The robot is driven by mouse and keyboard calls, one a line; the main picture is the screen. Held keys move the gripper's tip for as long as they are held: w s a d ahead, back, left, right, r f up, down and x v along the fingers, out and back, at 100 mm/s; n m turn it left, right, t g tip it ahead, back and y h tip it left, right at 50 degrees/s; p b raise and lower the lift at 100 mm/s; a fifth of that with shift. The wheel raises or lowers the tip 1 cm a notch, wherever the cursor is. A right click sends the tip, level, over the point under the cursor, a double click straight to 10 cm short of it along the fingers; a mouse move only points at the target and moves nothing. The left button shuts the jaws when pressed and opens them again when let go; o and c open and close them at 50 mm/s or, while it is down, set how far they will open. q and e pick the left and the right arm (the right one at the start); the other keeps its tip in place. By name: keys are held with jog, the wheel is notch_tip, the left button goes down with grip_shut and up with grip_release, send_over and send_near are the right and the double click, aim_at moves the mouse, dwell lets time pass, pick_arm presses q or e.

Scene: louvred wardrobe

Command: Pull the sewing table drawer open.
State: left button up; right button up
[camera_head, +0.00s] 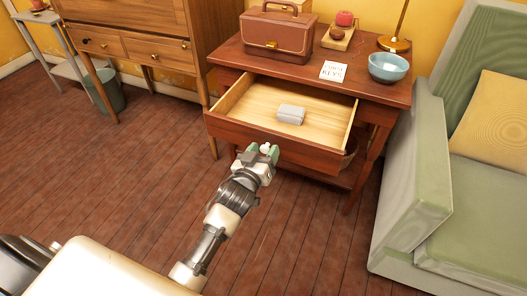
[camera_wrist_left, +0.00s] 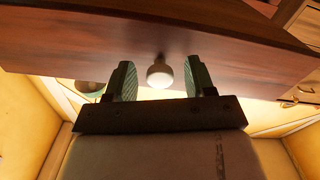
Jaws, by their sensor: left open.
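The sewing table (camera_head: 385,93) is dark reddish wood, and its drawer (camera_head: 247,103) stands pulled out with a pale wooden inside. A small grey box (camera_head: 291,114) lies in the drawer. My left gripper (camera_head: 264,149) is at the drawer's front face. In the left wrist view the gripper (camera_wrist_left: 161,78) is open, with one green-padded finger on each side of the white round knob (camera_wrist_left: 160,74). Gaps show between the knob and both fingers. The drawer front (camera_wrist_left: 75,45) fills the upper part of that view. My right gripper is in neither view.
On the tabletop are a brown case (camera_head: 278,37), a card (camera_head: 333,71), a blue bowl (camera_head: 388,67) and a brass lamp base (camera_head: 394,43). A green sofa (camera_head: 415,170) stands close on the right, a wooden cabinet (camera_head: 150,50) on the left. The floor in front is clear.

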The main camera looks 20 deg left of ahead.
pick_arm(q)
jog(key=shift+s, duration=0.1)
jog(key=shift+s, duration=0.35)
jog(key=s+p, duration=0.1)
jog(key=s, duration=0.2)
jog(key=shift+s, duration=0.1)
jog(key=s, duration=0.6)
jog(key=shift+s+a+p, duration=0.15)
jog(key=shift+s+p, duration=0.2)
jog(key=shift+p, duration=0.05)
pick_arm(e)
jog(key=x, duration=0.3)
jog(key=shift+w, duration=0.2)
